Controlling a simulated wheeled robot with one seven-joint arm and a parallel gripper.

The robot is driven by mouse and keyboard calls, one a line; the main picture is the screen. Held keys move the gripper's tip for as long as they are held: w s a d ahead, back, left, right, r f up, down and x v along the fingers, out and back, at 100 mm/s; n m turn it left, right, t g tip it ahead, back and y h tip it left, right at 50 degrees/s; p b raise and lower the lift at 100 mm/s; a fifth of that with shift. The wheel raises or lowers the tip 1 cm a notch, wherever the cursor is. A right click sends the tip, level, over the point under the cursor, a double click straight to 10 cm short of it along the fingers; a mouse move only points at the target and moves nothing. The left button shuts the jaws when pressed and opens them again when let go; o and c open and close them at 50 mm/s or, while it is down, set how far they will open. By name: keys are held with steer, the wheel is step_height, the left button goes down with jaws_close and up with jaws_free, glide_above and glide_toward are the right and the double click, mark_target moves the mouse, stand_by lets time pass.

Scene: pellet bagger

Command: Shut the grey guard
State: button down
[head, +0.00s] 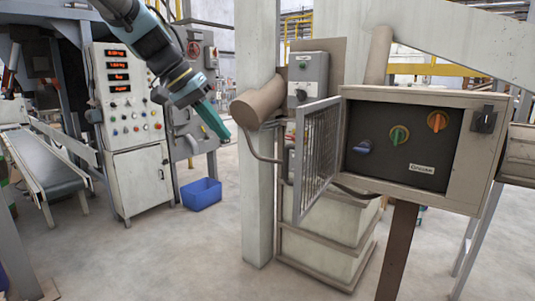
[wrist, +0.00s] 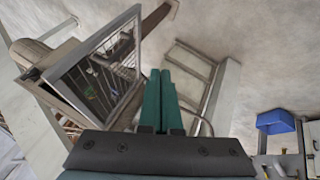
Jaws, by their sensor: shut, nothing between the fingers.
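The grey guard (head: 316,157) is a barred, framed door hinged on the left side of a control box (head: 471,135). It stands swung open towards me and leftward, leaving the dark panel (head: 400,150) with its blue, green and orange knobs uncovered. In the wrist view the guard (wrist: 72,88) is at the upper left, beside my fingers and apart from them. My gripper (head: 218,128) is shut and empty, in the air to the left of the guard with a white post between them in the head view. Its green fingers (wrist: 159,98) lie together in the wrist view.
A white post (head: 258,180) and a brown cylinder (head: 257,102) stand left of the guard. A control cabinet (head: 135,185), a conveyor (head: 45,165) and a blue bin (head: 201,194) are at the left. The floor in front is clear.

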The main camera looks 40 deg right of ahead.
steer(key=s+d+f+p, duration=0.4)
steer(key=s+d+f, duration=0.2)
steer(key=d, duration=0.3)
steer(key=shift+s+d+f+m, duration=0.25)
steer(key=shift+s+d+m, duration=0.05)
steer(key=shift+d+m, duration=0.1)
